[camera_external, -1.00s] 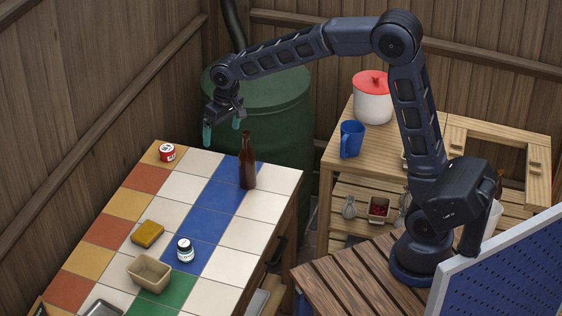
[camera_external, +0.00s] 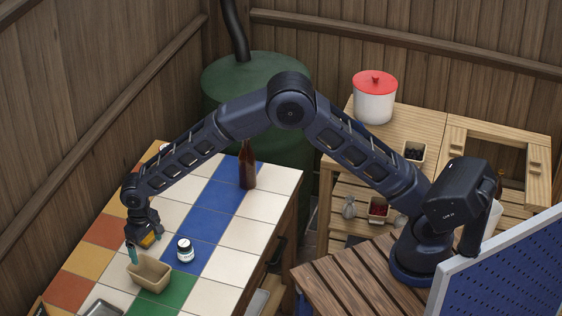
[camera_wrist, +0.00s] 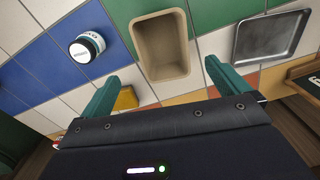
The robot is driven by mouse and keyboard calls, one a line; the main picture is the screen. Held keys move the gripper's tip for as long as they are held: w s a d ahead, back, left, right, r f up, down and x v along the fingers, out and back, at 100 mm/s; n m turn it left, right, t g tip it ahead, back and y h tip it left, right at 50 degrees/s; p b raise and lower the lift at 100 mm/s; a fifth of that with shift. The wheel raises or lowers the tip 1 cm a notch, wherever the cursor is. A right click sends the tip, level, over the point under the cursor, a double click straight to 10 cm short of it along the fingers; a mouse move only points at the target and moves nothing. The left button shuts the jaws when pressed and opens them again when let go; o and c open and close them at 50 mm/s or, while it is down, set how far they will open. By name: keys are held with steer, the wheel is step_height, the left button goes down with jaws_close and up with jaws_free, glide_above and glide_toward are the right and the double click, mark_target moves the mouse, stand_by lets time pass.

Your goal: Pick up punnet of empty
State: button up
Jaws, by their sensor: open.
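The empty punnet (camera_external: 149,275) is a tan, open-topped box on the tiled counter in the external view. In the wrist view the punnet (camera_wrist: 161,48) lies ahead of my fingers, its inside bare. My gripper (camera_external: 144,254) is open and empty, low over the counter just behind the punnet. In the wrist view the two teal fingertips of my gripper (camera_wrist: 158,82) are spread wide, with the punnet's near end between and beyond them. I cannot tell whether a finger touches it.
A white jar with a dark lid (camera_external: 185,250) stands right of the punnet. A yellow sponge-like block (camera_wrist: 126,98) lies near the left finger. A metal tray (camera_wrist: 270,37) is on the other side. A brown bottle (camera_external: 247,165) stands farther back on the counter (camera_external: 245,235).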

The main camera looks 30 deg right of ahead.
step_height(320, 180, down, 6)
glide_above(149, 284)
steer(key=shift+f, duration=2.5)
steer(key=c, duration=1)
